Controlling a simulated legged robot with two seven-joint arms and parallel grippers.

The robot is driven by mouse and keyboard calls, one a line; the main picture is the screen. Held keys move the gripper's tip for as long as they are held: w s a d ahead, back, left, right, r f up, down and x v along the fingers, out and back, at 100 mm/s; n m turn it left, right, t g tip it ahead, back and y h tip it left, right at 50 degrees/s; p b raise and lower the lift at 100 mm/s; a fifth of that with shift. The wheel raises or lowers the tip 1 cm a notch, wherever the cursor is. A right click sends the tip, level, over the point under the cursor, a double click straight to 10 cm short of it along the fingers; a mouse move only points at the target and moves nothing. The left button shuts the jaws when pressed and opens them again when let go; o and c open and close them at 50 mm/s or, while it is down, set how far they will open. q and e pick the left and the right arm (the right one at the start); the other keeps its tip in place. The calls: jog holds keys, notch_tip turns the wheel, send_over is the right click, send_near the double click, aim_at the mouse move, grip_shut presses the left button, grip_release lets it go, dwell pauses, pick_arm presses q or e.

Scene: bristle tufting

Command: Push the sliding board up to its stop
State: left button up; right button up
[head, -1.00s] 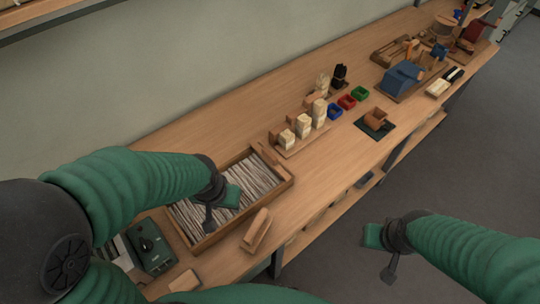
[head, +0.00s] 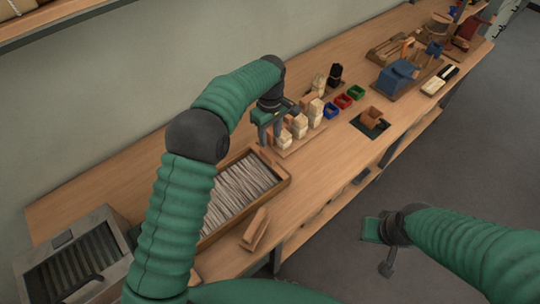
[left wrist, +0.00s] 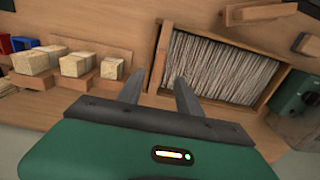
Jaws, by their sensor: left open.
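A wooden tray (head: 283,184) full of pale bristles (head: 240,192) lies on the bench. A brown board (head: 267,158) stands at its far right end, the likeliest sliding board; my gripper partly hides it. In the left wrist view the tray's end (left wrist: 158,60) shows between my fingers. My left gripper (head: 270,138) is open and empty, fingers pointing down above the bench by that end. In the left wrist view its two fingers (left wrist: 158,80) are spread; I cannot tell whether they touch the board. My right gripper (head: 373,230) hangs beyond the bench's front edge, fingers unclear.
Several pale blocks (head: 300,127) stand on a wooden base close right of my left gripper. Blue, red and green bins (head: 343,101) stand beyond. A wooden wedge-shaped piece (head: 255,229) lies before the tray. A grey-framed box (head: 75,255) is at the left.

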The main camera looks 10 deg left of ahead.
aim_at(270, 155)
pick_arm(q)
notch_tip(270, 155, down, 12)
jog(key=shift+r+p, duration=0.1)
jog(key=shift+p, duration=0.4)
grip_shut()
jog(key=shift+w+r, duration=0.1)
dwell(1.0)
